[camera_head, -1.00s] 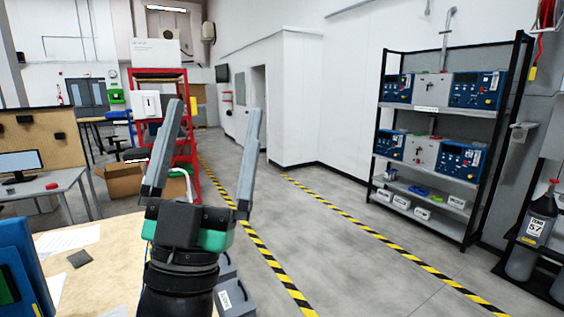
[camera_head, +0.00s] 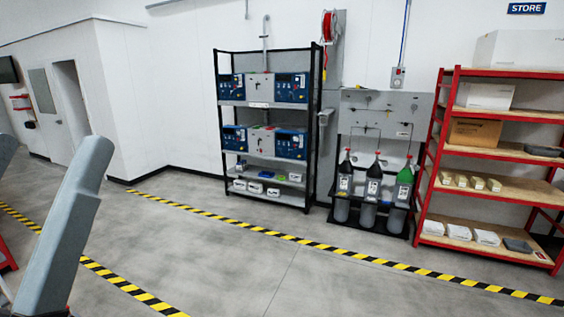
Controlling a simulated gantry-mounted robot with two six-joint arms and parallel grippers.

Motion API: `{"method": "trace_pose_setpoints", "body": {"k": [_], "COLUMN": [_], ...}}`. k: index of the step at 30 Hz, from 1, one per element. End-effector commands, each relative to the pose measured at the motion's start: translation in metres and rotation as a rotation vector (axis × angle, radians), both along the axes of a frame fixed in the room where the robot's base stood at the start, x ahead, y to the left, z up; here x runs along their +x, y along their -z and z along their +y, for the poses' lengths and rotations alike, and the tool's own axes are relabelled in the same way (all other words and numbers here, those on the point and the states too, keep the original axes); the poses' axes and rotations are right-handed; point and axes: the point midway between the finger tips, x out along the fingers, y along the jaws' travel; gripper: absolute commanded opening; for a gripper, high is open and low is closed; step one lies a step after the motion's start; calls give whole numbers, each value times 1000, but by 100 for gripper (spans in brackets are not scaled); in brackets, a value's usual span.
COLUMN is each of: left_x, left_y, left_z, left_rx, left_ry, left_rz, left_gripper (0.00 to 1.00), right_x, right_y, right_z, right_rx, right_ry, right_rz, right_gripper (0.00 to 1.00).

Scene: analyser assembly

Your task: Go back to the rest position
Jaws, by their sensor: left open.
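My left gripper (camera_head: 36,220) shows at the left edge of the head view. One grey finger stands upright and tilted in full sight, and only a sliver of the other finger shows at the picture's edge. The jaws are open, and I see nothing between them. Its wrist is mostly cut off below the frame. My right gripper is not in view.
A black shelf rack (camera_head: 265,130) with blue analysers stands by the wall. To its right are a bottle stand (camera_head: 375,185) and a red shelf unit (camera_head: 490,165) with boxes. The grey floor (camera_head: 230,250) between yellow-black stripes is clear.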

Motion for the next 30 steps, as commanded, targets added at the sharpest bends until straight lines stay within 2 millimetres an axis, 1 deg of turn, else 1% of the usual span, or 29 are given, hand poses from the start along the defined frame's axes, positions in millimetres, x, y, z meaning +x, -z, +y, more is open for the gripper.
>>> {"method": "trace_pose_setpoints", "body": {"k": [1, 6, 9, 10, 12, 13, 18, 30], "left_x": [0, 0, 0, 0, 0, 0, 0, 0], "left_y": [-55, -137, -170, -176, -183, -183, -177, -177], "left_z": [0, 0, 0, 0, 0, 0, 0, 0], "left_rx": [0, 1, 1, 0, 0, 0, 0, 0], "left_ry": [0, -1, -1, -1, -1, -1, -1, -1], "left_rz": [0, 0, 0, 0, 0, 0, 1, 1], "left_gripper": [100, 100, 100, 100, 100, 100, 100, 100], "right_x": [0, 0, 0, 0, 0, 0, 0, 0], "right_y": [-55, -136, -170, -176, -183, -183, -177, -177], "right_z": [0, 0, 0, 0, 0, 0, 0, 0], "right_rx": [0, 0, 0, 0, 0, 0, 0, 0], "right_ry": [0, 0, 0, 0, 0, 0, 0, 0], "right_rz": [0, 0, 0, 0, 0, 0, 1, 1], "right_gripper": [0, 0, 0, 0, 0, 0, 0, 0]}}
